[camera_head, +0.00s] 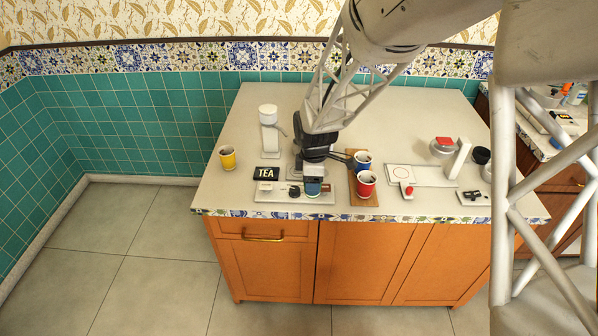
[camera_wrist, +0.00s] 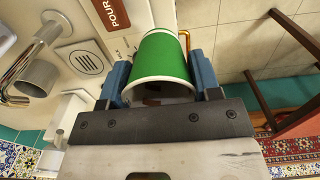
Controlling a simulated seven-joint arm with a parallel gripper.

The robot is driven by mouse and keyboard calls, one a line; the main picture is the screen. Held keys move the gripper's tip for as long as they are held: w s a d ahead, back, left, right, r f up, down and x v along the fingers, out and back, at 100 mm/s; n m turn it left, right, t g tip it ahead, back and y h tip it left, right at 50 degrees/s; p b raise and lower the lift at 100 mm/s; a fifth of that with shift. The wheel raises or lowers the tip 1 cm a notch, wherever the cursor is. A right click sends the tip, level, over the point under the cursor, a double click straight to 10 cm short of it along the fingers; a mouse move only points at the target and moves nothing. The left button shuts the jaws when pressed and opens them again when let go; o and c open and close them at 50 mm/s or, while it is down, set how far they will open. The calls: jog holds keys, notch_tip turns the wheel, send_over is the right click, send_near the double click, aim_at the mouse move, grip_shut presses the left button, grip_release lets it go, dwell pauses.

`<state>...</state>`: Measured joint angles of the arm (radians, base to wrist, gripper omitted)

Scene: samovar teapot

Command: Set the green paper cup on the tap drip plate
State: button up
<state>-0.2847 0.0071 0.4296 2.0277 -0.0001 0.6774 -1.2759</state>
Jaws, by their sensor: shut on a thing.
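The green paper cup (camera_wrist: 162,57) is between the two blue fingers of my gripper (camera_wrist: 160,85) in the wrist view. Its white rim faces the camera and a finger presses on each side. In the head view my gripper (camera_head: 313,180) points down over the front of the counter, and the cup is largely hidden by it. A slotted plate, which looks like the tap drip plate (camera_wrist: 86,62), lies left of the cup in the wrist view, apart from it. A metal tap-like spout (camera_wrist: 38,75) is farther left. I cannot tell whether the cup touches the counter.
A red cup (camera_head: 366,184) and a blue cup (camera_head: 362,161) stand close to the right of my gripper. A yellow cup (camera_head: 227,157) stands at the left. A black TEA sign (camera_head: 266,173) is left of my gripper.

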jog(key=shift+s+a, duration=0.1)
jog(key=shift+s, duration=0.1)
jog(key=shift+w, duration=0.15)
jog(key=w+a, duration=0.1)
jog(key=w, duration=0.4)
jog(key=w+a+f, duration=0.1)
jog(key=w+a, duration=0.1)
jog(key=w, duration=0.3)
jog(key=w+a, duration=0.1)
jog(key=w, duration=0.4)
jog(key=shift+w+a+f, duration=0.1)
jog(key=shift+a+f, duration=0.1)
jog(key=shift+f, duration=0.05)
jog(key=shift+f, duration=1.75)
jog(key=shift+f, duration=0.15)
jog(key=o, duration=0.7)
jog(key=shift+c, duration=0.2)
